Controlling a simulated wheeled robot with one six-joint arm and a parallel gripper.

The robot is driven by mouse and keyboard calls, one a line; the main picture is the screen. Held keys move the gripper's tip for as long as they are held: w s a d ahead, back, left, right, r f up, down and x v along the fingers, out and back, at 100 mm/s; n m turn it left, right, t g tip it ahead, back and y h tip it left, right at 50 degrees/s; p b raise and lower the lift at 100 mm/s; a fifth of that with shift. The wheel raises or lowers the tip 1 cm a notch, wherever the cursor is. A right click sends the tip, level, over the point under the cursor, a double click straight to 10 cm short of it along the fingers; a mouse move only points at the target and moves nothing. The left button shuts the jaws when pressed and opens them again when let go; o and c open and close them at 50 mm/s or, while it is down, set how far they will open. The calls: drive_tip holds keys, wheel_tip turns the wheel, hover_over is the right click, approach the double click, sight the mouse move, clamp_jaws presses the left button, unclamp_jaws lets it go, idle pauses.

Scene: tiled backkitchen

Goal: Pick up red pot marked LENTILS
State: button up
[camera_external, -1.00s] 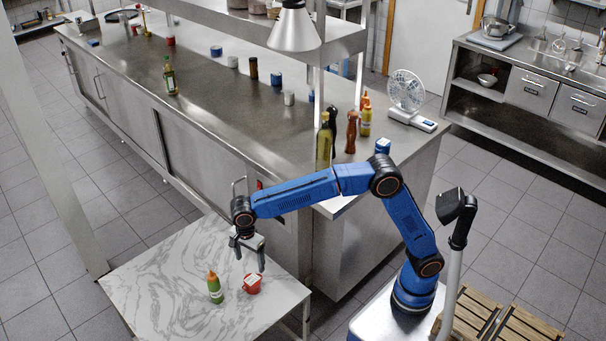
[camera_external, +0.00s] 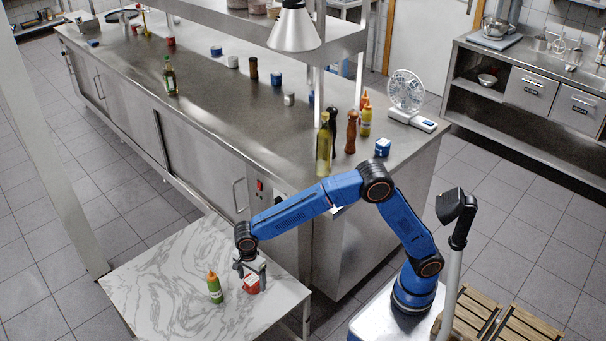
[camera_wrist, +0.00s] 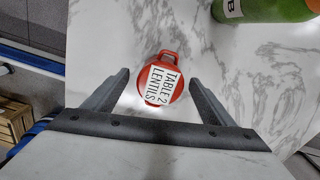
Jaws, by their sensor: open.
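The red pot (camera_wrist: 164,101) shows in the wrist view with a white label reading "TABLE 2 LENTILS" on its top. It also shows in the external view (camera_external: 251,287), standing on the white marbled table (camera_external: 170,290), partly hidden by my gripper (camera_external: 253,276). In the wrist view my gripper (camera_wrist: 158,82) is open, with one finger on each side of the pot and visible gaps between. It holds nothing. In the external view the fingers are low, at about the pot's height; I cannot tell if they touch it.
A green bottle with an orange cap (camera_external: 215,288) stands just left of the pot; its green body (camera_wrist: 262,8) shows at the wrist view's top right. The steel counter (camera_external: 220,120) with bottles and jars runs behind the table. The table's left side is bare.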

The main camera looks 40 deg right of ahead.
drive_tip(key=shift+f, duration=1.45)
drive_tip(key=c, duration=1.4)
drive_tip(key=shift+r, duration=0.1)
